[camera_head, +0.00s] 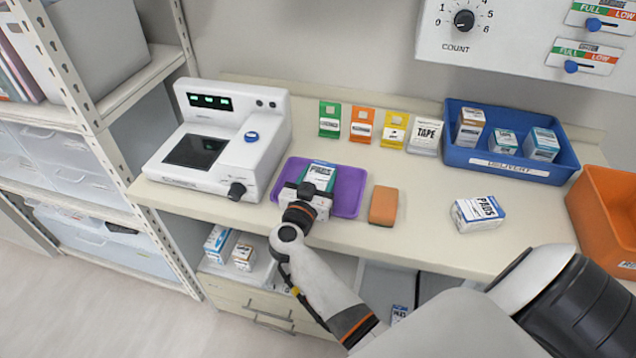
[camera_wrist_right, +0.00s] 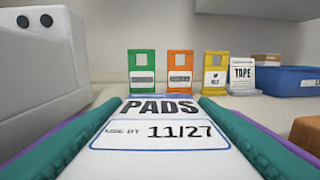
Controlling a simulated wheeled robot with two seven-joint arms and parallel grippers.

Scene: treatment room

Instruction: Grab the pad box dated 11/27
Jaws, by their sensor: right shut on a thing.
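In the right wrist view the box (camera_wrist_right: 165,128) reads "USE BY 11/27". My right gripper (camera_head: 308,189) is shut on this box, with a teal finger along each side in the wrist view. I cannot tell whether the box touches the tray floor. Another PADS box (camera_head: 478,213), white and blue, lies on the counter at the right; its date is not readable. My left gripper is not in view.
A white machine (camera_head: 215,140) stands left of the tray, and an orange block (camera_head: 384,205) right of it. Coloured cards and a TAPE box (camera_head: 426,136) stand behind. A blue bin (camera_head: 510,165) holds several boxes; an orange bin (camera_head: 600,200) is at the right edge.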

